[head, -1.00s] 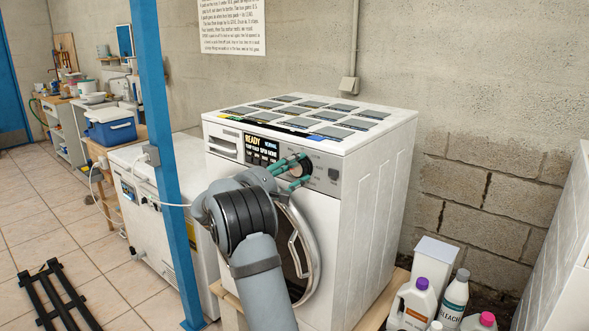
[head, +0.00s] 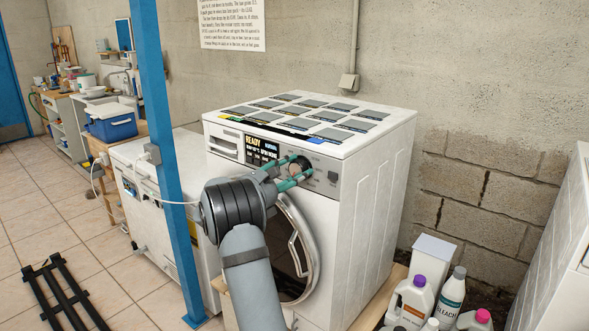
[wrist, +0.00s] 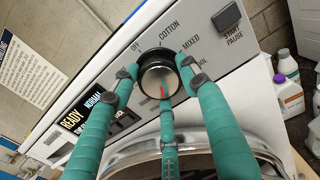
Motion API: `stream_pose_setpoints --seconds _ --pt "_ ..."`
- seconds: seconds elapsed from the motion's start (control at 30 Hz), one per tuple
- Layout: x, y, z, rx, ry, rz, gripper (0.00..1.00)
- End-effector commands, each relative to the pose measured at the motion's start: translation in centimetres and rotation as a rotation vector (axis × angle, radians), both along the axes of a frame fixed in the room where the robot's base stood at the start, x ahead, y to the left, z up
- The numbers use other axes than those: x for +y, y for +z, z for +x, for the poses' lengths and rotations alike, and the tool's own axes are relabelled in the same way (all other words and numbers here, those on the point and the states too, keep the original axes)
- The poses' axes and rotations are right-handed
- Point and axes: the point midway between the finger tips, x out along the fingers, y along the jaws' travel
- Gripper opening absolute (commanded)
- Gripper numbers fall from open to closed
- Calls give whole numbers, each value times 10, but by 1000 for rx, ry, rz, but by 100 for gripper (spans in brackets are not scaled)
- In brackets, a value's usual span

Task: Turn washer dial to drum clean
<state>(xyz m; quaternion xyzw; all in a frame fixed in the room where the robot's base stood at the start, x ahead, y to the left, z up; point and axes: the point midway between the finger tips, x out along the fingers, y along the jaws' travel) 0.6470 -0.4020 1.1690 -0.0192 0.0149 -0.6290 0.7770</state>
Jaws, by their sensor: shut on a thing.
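The washer dial (wrist: 156,79) is a round silver knob with a dark rim and a red pointer mark, which points toward the bottom of the wrist view. OFF, COTTON and MIXED labels are readable around it; other labels, including any drum clean mark, are covered or too small to read. My gripper (wrist: 158,68) has teal fingers shut around the dial, one on each side and one below it in the picture. In the head view, my gripper (head: 304,169) is at the front panel of the white washer (head: 362,215).
The panel has a lit READY display (head: 262,150) and a START PAUSE button (wrist: 227,17). The round door with its handle (head: 299,248) lies below my gripper. A blue post (head: 168,170) stands left of my arm. Bottles (head: 452,297) stand at the lower right.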

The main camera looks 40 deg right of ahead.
Motion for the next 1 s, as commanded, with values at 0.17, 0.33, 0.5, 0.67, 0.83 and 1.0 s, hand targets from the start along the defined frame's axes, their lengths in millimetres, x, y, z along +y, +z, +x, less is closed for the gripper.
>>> stream_pose_setpoints --seconds 0.17,0.33,0.5,0.67,0.83,1.0 --pt "-1 0 -1 59 -2 -12 18" --pt "-1 -1 -1 82 -2 -17 18" --pt "-1 -1 -1 89 -2 -17 18" --pt "-1 -1 -1 89 -3 -17 18" --pt "-1 -1 -1 89 -3 -17 50" --pt "-1 -1 -1 87 -2 -17 60"
